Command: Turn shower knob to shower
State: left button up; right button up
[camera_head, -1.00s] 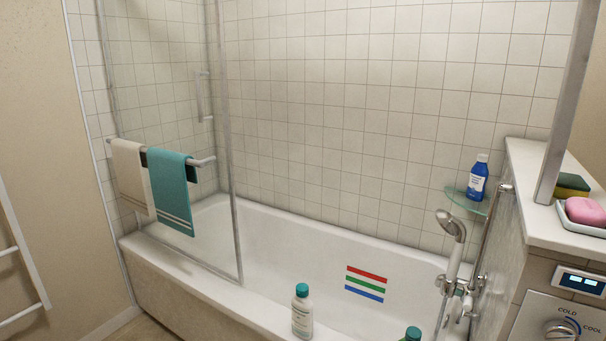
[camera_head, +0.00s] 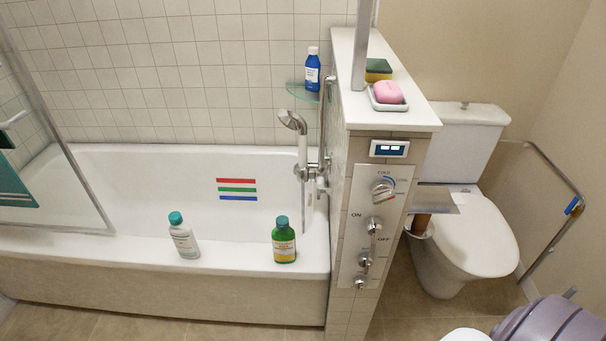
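A light control panel (camera_head: 352,240) is set in the end face of the tiled half wall, right of the tub. Its round top knob (camera_head: 382,188) has a blue arc and reads COLD and COOL. Below it is a metal lever knob (camera_head: 373,225) between the words ON and OFF. A smaller knob (camera_head: 365,260) sits lower, with labels too small to read. Another small knob (camera_head: 360,282) is at the bottom. Which way the lower knobs point is hard to tell. The hand shower (camera_head: 298,128) hangs on its rail above the tub. Neither gripper is in view.
The white bathtub (camera_head: 110,240) has a white bottle (camera_head: 183,238) and a green bottle (camera_head: 284,242) on its front rim. A pink soap (camera_head: 388,92) and sponge (camera_head: 378,70) sit on the half wall. The toilet (camera_head: 470,235) and a grab rail (camera_head: 555,225) are at right.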

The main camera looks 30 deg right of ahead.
aim_at(364, 260)
jog(key=z, duration=1.4)
